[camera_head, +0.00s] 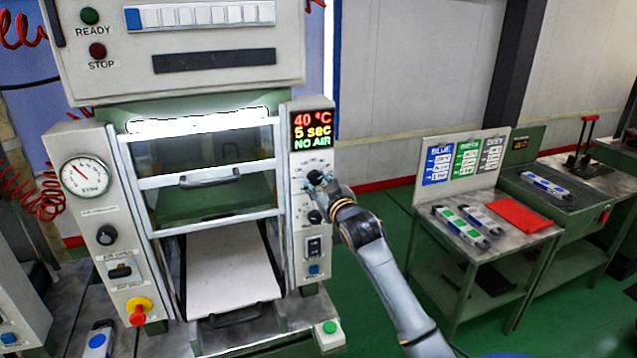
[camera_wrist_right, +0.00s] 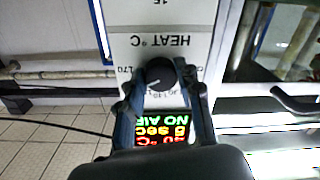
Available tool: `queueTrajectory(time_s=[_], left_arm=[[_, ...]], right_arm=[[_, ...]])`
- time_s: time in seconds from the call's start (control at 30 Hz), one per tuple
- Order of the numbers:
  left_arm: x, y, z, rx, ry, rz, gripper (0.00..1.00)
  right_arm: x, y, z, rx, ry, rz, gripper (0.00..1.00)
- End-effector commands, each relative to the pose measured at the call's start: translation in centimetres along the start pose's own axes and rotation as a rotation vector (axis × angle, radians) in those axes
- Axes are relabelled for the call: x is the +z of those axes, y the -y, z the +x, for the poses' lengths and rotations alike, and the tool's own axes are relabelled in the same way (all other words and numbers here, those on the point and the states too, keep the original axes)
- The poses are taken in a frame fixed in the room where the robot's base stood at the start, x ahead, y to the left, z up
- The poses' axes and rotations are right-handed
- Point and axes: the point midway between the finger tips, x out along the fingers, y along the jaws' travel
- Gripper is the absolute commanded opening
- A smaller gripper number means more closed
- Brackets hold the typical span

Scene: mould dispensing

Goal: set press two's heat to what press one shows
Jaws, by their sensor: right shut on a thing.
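The press in front of me has a display (camera_head: 312,130) that reads 40 °C, 5 sec, NO AIR. The display also shows upside down in the right wrist view (camera_wrist_right: 155,132). Below it on the right-hand panel is the black heat knob (camera_wrist_right: 160,75), beside the lettering HEAT °C. My right gripper (camera_head: 318,182) is at this knob, and in the wrist view its two fingers (camera_wrist_right: 162,92) are shut on the knob's sides. The gripper partly hides the knob in the head view. My left gripper is not in view.
A sliding guard with a handle (camera_head: 210,178) closes the press front, above a pale plate (camera_head: 232,275). A red emergency button (camera_head: 138,313) is at lower left. To the right, a side table (camera_head: 440,222) holds several cartridges, a red sheet (camera_head: 523,215) and colour charts (camera_head: 465,160).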

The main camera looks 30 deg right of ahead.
Motion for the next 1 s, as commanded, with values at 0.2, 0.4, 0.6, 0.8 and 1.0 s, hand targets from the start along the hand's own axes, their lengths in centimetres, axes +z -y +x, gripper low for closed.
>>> queueTrajectory(time_s=[0.2,0.4,0.6,0.8,1.0], left_arm=[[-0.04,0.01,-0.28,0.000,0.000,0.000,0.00],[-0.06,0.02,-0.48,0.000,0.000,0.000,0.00],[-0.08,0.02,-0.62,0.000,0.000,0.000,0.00],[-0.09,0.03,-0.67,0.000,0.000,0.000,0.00],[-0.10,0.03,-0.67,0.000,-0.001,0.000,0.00]], right_arm=[[0.08,0.14,0.01,-0.002,-0.004,0.193,0.03],[0.09,0.18,0.01,-0.002,-0.007,0.330,0.03],[0.12,0.23,0.02,-0.003,-0.009,0.419,0.03],[0.16,0.20,0.02,-0.003,-0.010,0.462,0.03],[0.19,0.21,0.02,-0.003,-0.010,0.474,0.03]])
